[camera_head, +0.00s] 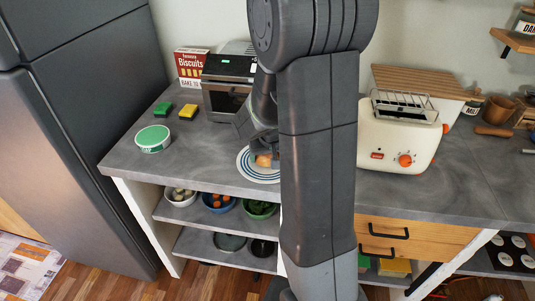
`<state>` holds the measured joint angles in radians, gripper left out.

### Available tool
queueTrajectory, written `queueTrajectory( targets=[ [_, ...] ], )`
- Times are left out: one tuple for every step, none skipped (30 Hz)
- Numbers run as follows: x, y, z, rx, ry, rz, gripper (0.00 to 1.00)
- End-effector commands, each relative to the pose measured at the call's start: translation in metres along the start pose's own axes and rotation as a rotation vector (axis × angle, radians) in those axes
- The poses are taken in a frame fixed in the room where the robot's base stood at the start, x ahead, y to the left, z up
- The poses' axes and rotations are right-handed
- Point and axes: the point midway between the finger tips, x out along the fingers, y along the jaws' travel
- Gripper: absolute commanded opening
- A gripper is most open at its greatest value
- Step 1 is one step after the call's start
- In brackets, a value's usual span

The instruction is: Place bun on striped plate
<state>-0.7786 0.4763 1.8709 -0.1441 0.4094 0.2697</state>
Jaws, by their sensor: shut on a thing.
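The striped plate (258,176), white with blue rings, lies on the grey counter near its front edge. My arm hides its right part. The bun (264,161), small and orange-brown, shows over the plate's far half. My gripper (263,154) is above the plate and shut on the bun. I cannot tell whether the bun touches the plate. The fingers are small and partly hidden by my arm.
A cream toaster (394,140) stands to the right. Counter between tub and plate is clear.

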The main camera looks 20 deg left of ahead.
Motion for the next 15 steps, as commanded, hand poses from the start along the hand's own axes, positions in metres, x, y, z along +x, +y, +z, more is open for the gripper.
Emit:
queueTrajectory(
  targets=[
    [-0.0003,0.0,-0.0003,0.0,0.001,0.0,0.46],
    [-0.0003,0.0,-0.0003,0.0,0.001,0.0,0.46],
    [-0.0003,0.0,-0.0003,0.0,0.0,0.0,0.46],
    [0.0,0.0,-0.0002,0.0,0.0,0.0,0.46],
    [0.0008,0.0,0.0001,0.0,0.0,0.0,0.46],
    [0.0023,0.0,0.0008,0.0,0.0,0.0,0.46],
    [0.0034,0.0,0.0012,0.0,0.0,0.0,0.46],
    [0.0042,0.0,0.0016,0.0,0.0,0.0,0.46],
    [0.0024,0.0,0.0008,0.0,0.0,0.0,0.79],
    [0.0022,0.0,0.0007,0.0,0.0,0.0,0.85],
    [0.0022,0.0,0.0007,0.0,0.0,0.0,0.91],
    [0.0022,0.0,0.0007,0.0,0.0,0.0,0.93],
    [0.0022,0.0,0.0007,0.0,0.0,0.0,0.93],
    [0.0022,0.0,0.0007,0.0,0.0,0.0,0.93],
    [0.0021,0.0,0.0007,0.0,0.0,0.0,0.93]
  ],
)
